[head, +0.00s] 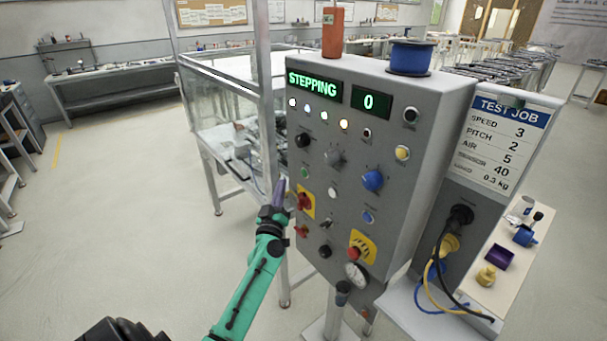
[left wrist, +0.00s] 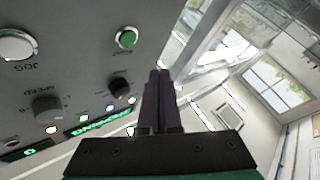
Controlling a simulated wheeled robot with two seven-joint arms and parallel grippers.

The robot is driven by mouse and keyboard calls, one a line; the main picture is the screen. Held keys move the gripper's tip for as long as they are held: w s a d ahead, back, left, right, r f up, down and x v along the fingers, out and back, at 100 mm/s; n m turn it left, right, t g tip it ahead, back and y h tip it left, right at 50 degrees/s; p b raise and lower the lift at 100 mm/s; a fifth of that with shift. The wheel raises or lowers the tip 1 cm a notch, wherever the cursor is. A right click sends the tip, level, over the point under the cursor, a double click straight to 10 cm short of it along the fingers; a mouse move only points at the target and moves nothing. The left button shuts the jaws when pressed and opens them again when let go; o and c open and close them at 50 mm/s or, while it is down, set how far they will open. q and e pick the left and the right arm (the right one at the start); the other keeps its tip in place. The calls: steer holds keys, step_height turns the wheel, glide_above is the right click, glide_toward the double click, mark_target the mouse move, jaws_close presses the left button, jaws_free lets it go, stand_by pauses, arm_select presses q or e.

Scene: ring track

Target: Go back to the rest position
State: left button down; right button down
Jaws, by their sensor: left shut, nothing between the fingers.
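My left gripper (head: 279,188) is at the end of a green arm that comes up from the bottom of the head view. It is in front of the left edge of the grey control panel (head: 395,225), near a red knob on a yellow plate (head: 305,203). Its dark fingers also show in the left wrist view (left wrist: 160,88), pressed together with nothing between them. In that view the green button (left wrist: 127,38) and the dark speed knob (left wrist: 47,108) are left of the fingers. I cannot tell whether the fingertips touch the panel. My right gripper is not in view.
A clear-walled machine frame (head: 225,90) stands behind the panel on the left. The panel display (head: 314,85) reads STEPPING, with 0 beside it. The floor at left is open.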

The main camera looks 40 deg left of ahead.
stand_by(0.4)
arm_select(q)
steer(key=s+d+f+m+g+h+b, duration=0.1)
steer(key=s+d+f+m+g+h, duration=0.2)
steer(key=f, duration=0.9)
steer(key=s+d+f+m+g+h+b, duration=0.15)
steer(key=s+d+f, duration=0.3)
steer(key=f, duration=0.85)
steer(key=s+d+f+m+g+h, duration=0.3)
steer(key=d+f+m+h, duration=0.1)
steer(key=f, duration=0.8)
steer(key=s+d+f+m+g, duration=0.1)
steer(key=s+d+f+g, duration=0.1)
steer(key=s+f, duration=0.4)
steer(key=s+d+f+m+g+b, duration=0.1)
steer(key=s+f+g, duration=0.4)
steer(key=s, duration=1.1)
steer(key=s+d+f+m+g, duration=0.2)
steer(key=s+f, duration=0.6)
steer(key=s, duration=0.4)
steer(key=shift+d+f+m+g+h+b, duration=0.4)
steer(key=shift+d+g, duration=0.25)
steer(key=shift+g, duration=0.2)
steer(key=shift+w, duration=0.1)
